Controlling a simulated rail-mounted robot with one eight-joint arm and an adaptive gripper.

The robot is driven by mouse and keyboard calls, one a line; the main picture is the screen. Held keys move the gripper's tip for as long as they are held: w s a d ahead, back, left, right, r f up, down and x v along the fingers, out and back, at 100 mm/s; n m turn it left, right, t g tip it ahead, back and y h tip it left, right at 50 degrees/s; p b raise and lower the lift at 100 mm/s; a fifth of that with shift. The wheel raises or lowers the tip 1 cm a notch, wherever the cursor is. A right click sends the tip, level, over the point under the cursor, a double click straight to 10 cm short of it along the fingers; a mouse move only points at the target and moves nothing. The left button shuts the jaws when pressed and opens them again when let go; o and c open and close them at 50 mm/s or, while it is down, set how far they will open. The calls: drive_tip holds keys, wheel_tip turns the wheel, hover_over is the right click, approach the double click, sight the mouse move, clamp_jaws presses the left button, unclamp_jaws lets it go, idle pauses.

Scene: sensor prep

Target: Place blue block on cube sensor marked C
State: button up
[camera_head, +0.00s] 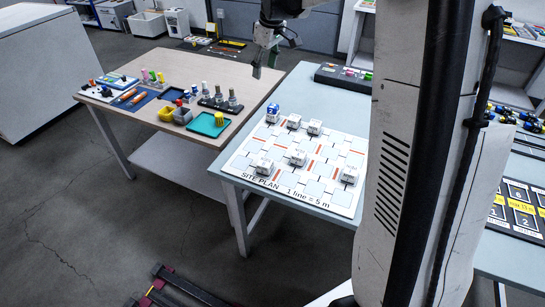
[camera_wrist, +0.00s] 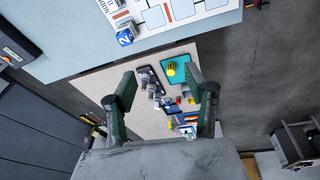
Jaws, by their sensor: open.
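The blue block (camera_head: 272,112) stands at the back-left corner of the white site plan board (camera_head: 237,166). In the wrist view the blue block (camera_wrist: 124,37) shows a white mark like a 2, above and left of my fingers. Several white cube sensors stand on the board, among them one at the back (camera_head: 294,121), one in the middle (camera_head: 298,158) and one at front right (camera_head: 349,174). Their letters are too small to read, so I cannot tell which is C. My gripper (camera_head: 264,66) is open and empty, raised above and behind the block; its fingers (camera_wrist: 163,86) are apart in the wrist view.
A wooden table (camera_head: 143,72) at left holds a teal tray (camera_head: 204,130), a yellow piece, and metal parts in a dark holder (camera_head: 222,106). A dark case (camera_head: 342,79) lies behind the board. My column hides the board's right side.

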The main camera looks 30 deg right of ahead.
drive_tip(key=s+a+r+m+t, duration=0.1)
drive_tip(key=s+a+r, duration=0.1)
drive_tip(key=s+a, duration=0.5)
drive_tip(key=s+a+r+m+t, duration=0.1)
drive_tip(key=s+a+r+m, duration=0.15)
drive_tip(key=s, duration=0.75)
drive_tip(key=s+a+f+m+t, duration=0.1)
drive_tip(key=s+a+f, duration=0.1)
drive_tip(key=s, duration=0.6)
drive_tip(key=s+a+f+m+t, duration=0.1)
drive_tip(key=s+a+f, duration=0.2)
drive_tip(key=s, duration=0.6)
drive_tip(key=shift+s+a+f, duration=0.25)
drive_tip(key=shift+a+f, duration=0.1)
drive_tip(key=shift+f, duration=0.3)
drive_tip(key=shift+f, duration=0.1)
